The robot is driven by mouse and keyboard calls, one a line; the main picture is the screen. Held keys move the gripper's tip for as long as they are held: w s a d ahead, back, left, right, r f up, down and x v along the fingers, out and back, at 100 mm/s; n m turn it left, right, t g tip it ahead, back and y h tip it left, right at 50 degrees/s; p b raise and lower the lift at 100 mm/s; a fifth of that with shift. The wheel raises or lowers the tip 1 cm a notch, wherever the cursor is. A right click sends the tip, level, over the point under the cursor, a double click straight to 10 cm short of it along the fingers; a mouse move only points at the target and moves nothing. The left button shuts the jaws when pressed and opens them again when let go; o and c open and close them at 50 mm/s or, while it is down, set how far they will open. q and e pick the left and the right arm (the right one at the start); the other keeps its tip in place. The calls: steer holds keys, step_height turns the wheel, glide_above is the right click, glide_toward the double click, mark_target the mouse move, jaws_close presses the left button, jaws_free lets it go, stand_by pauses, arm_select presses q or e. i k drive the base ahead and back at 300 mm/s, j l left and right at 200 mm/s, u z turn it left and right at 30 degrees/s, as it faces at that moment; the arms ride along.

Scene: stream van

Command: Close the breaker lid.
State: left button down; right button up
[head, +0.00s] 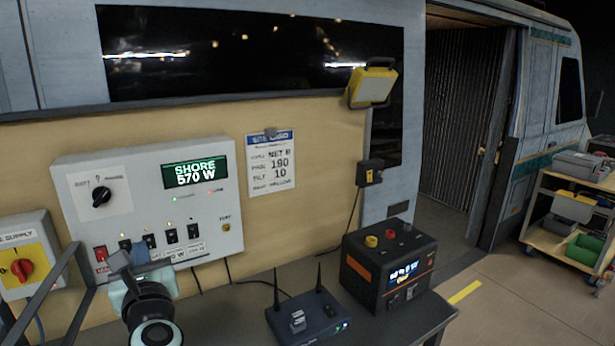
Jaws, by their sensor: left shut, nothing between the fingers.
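The grey control panel (150,195) on the van's wall has a row of breaker switches along its lower edge. A red switch (101,254) is at the left of the row, and black switches (171,236) show farther right. My left gripper (133,257) is in front of the row's left part, shut and empty. It hides some of the switches and the panel's lower edge. I cannot clearly make out the breaker lid or its position. I cannot tell whether the gripper touches the panel. My right gripper is not in view.
A router with antennas (308,316) and a black power unit (390,268) stand on the dark table below the panel. A yellow-red supply switch box (22,258) is at the left. The van's doorway and a loaded cart (545,238) are at the right.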

mark_target(13, 336)
steer(key=k+l, duration=0.7)
steer(key=k, duration=0.1)
